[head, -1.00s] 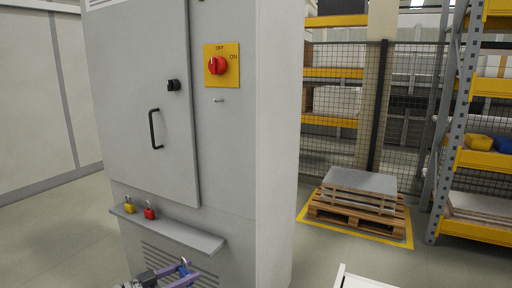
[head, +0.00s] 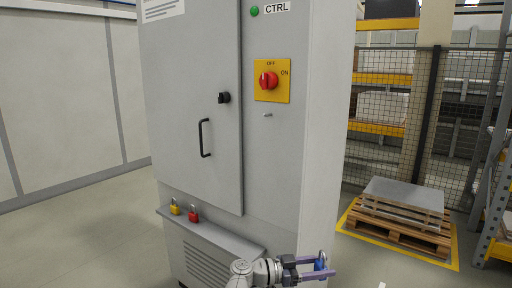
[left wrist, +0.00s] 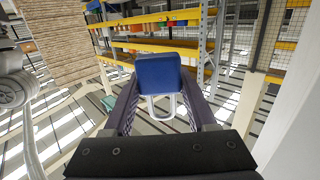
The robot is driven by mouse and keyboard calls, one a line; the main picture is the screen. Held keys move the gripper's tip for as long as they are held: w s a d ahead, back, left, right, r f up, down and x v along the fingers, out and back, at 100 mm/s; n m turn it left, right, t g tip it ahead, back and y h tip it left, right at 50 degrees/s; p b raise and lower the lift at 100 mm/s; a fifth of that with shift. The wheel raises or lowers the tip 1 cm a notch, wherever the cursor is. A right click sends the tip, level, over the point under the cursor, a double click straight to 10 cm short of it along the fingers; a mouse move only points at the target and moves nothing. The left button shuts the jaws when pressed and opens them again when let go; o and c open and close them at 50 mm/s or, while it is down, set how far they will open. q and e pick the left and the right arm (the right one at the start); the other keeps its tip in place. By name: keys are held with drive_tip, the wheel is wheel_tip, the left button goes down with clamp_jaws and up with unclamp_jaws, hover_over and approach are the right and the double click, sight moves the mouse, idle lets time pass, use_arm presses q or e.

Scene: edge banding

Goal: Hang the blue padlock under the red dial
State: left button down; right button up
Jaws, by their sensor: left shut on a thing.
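The blue padlock (head: 320,265) is held between the purple fingers of my left gripper (head: 322,268), low in front of the cabinet's right side, with its shackle up in the head view. In the left wrist view the padlock's blue body (left wrist: 158,72) sits between the fingertips (left wrist: 158,85), with its pale shackle toward the palm. The red dial (head: 268,80) is on a yellow plate on the grey cabinet. A small metal peg (head: 267,115) sticks out just below the plate, well above the gripper. It looks empty. My right gripper is not in view.
The grey cabinet (head: 285,170) has a black door handle (head: 204,138). Its ledge (head: 210,232) carries a yellow padlock (head: 174,207) and a red padlock (head: 194,216). A pallet (head: 400,225) stands to the right by a mesh fence. The space before the peg is clear.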

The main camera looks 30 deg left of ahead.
use_arm(q)
drive_tip(key=w+a+r+n+t+y+p, duration=0.2)
drive_tip(key=a+r+y+p, duration=0.1)
drive_tip(key=a+r+p, duration=0.55)
drive_tip(key=w+a+r+n+t+y+p, duration=0.1)
drive_tip(key=a+r+n+t+y+p, duration=0.3)
drive_tip(key=r+p, duration=0.7)
drive_tip(key=n+y+p, duration=0.3)
drive_tip(key=y+p, duration=0.1)
drive_tip(key=p, duration=0.9)
approach(271, 125)
drive_tip(key=s+r, duration=0.1)
drive_tip(key=s, duration=0.1)
drive_tip(key=shift+w, duration=0.1)
drive_tip(key=shift+w+d+f, duration=0.1)
drive_tip(key=shift+w, duration=0.05)
drive_tip(key=shift+w+d+f, duration=0.1)
drive_tip(key=shift+w, duration=1.3)
drive_tip(key=shift+w+d+f, duration=0.1)
drive_tip(key=shift+w+d, duration=0.05)
drive_tip(key=shift+w, duration=1.3)
drive_tip(key=shift+w+d+f, duration=0.1)
drive_tip(key=shift+w+f, duration=0.05)
drive_tip(key=shift+w, duration=1.25)
drive_tip(key=shift+w+f+b, duration=0.1)
drive_tip(key=shift+b, duration=0.35)
